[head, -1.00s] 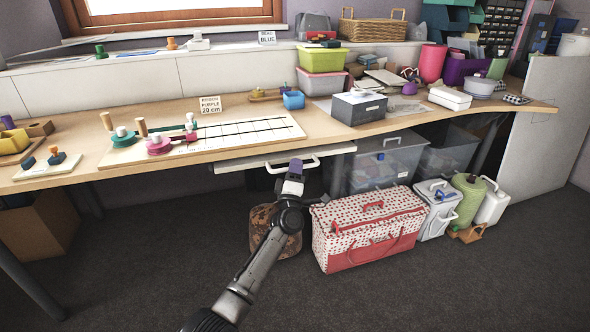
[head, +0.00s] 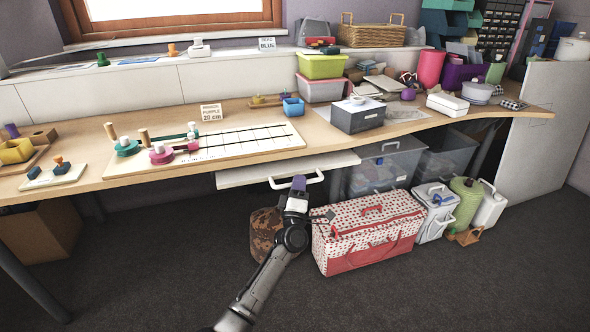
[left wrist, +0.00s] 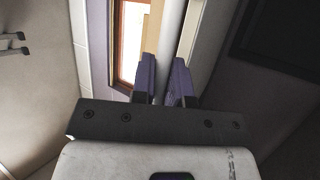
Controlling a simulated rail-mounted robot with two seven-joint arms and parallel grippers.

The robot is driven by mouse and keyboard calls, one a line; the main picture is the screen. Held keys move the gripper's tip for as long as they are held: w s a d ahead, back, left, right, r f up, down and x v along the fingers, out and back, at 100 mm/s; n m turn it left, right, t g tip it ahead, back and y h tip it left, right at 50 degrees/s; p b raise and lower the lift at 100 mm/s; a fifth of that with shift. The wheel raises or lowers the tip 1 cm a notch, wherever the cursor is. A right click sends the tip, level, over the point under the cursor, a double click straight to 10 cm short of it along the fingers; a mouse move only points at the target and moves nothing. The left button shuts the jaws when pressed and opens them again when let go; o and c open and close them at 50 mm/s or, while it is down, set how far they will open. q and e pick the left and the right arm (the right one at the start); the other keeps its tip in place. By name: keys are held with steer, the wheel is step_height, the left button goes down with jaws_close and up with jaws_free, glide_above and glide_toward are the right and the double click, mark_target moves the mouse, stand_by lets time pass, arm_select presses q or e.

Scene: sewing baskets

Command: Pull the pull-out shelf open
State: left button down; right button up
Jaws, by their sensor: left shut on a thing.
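The pull-out shelf (head: 240,177) is a white board under the front edge of the wooden table, sticking out partway toward me. Its white bar handle (head: 314,179) runs along the front edge. My left gripper (head: 298,184) is shut on this handle from the front, with its purple fingers around the bar. In the left wrist view the purple fingers (left wrist: 165,80) stand on either side of the pale handle bar (left wrist: 172,40). My right gripper is not in view.
A spotted sewing bag (head: 368,235) stands on the floor right of my left arm, and a brown patterned basket (head: 265,235) is partly behind the arm. A clear bin (head: 385,165) stands under the table. The floor in front is clear.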

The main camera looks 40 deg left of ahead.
arm_select(q)
steer(key=s+d+p, duration=0.8)
steer(key=s+d, duration=0.1)
steer(key=d, duration=0.4)
steer(key=c, duration=1.1)
jaws_free()
steer(key=shift+c, duration=0.2)
steer(key=p+v, duration=0.2)
steer(key=v, duration=1.1)
steer(key=shift+s+f, duration=0.15)
steer(key=shift+s, duration=0.15)
steer(key=shift+d, duration=0.15)
